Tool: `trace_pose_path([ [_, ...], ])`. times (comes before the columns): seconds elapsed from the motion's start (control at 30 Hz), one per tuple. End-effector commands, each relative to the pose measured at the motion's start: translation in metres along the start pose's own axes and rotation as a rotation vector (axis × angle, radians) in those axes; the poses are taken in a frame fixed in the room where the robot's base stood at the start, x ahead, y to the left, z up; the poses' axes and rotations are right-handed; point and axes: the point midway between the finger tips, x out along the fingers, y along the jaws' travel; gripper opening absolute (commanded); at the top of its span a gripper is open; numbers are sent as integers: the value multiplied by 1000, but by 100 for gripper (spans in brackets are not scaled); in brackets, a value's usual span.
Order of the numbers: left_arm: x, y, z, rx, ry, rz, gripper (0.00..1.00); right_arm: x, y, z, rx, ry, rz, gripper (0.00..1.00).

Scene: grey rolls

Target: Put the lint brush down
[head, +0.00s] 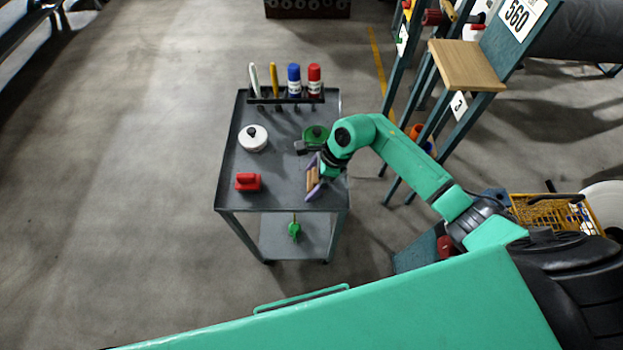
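A small tan and purple piece, which looks like the lint brush (313,178), is at the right gripper, over the right front part of the grey cart's top (275,190). My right gripper (316,176) reaches in from the right with its wrist above the cart and appears closed around the brush. The wrist partly hides the fingers and the brush. I cannot tell whether the brush touches the cart top. My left gripper is not in view.
The cart also bears a white round lidded container (253,138), a red block-like item (248,182), a green round item (316,134) beside my wrist, and a rack (286,100) with bottles at the back. A shelving frame (470,65) stands to the right.

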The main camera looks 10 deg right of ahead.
Motion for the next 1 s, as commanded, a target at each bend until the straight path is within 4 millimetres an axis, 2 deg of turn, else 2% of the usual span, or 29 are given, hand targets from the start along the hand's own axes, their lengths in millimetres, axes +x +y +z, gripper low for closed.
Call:
trace_pose_path([
  [0.1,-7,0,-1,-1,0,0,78,-6,0,3,0,-1,1,100],
  [0.17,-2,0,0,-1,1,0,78,-11,-1,0,0,1,-2,100],
  [0.27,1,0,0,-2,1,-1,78,-32,-1,0,-3,3,-5,100],
  [0.5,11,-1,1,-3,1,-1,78,-97,-1,0,-2,3,-4,100],
  [0.6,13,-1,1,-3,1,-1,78,-114,-1,0,-1,1,-2,100],
  [0.73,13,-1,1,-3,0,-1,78,-123,0,1,0,0,1,100],
  [1.0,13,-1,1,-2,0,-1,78,-123,0,1,0,-1,1,100],
])
